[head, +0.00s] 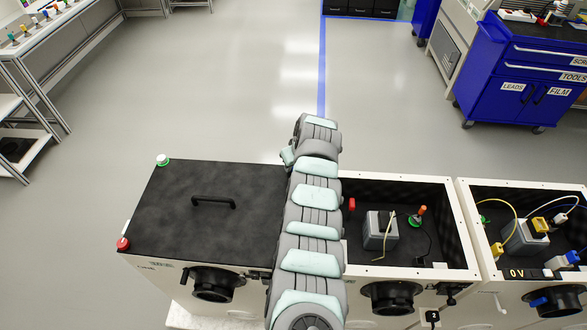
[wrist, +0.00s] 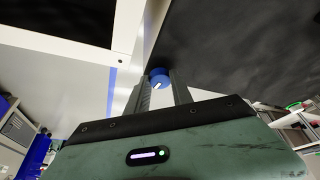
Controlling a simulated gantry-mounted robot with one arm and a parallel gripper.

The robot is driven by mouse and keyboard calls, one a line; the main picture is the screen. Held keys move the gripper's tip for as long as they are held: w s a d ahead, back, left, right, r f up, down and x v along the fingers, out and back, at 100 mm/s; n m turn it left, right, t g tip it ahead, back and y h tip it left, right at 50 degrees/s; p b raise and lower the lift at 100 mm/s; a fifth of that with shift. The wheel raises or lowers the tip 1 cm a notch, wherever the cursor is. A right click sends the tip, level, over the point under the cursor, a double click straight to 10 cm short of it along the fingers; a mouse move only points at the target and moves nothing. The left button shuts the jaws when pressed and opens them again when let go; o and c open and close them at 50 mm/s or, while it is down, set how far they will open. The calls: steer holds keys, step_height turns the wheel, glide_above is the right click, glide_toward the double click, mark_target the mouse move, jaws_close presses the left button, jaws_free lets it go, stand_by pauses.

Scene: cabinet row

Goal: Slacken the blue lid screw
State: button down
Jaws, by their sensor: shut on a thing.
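The blue lid screw (wrist: 159,77) shows in the wrist view as a round blue knob with a pale mark, at a corner of the black lid (wrist: 225,45). My gripper (wrist: 160,88) has a finger on either side of the knob and is shut on it. In the head view the black lid (head: 250,222) lies on the left box, with a black handle (head: 213,202) in its middle. My arm covers the lid's right edge there. The blue screw and my fingertips are hidden in that view.
A red screw (head: 122,244) is at the lid's front left corner and a green one (head: 162,160) at its back left. To the right stand an open box (head: 410,250) with a grey device (head: 380,232) and another open box with cables. The floor behind is clear.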

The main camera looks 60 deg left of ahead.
steer(key=shift+f+n+b, duration=0.1)
steer(key=shift+n+b, duration=0.2)
steer(key=shift+n, duration=0.1)
steer(key=c, duration=1.1)
jaws_free()
steer(key=p+v, duration=0.1)
steer(key=v, duration=1)
steer(key=shift+w+p, duration=0.2)
steer(key=shift+p, duration=0.2)
steer(key=shift+a, duration=0.1)
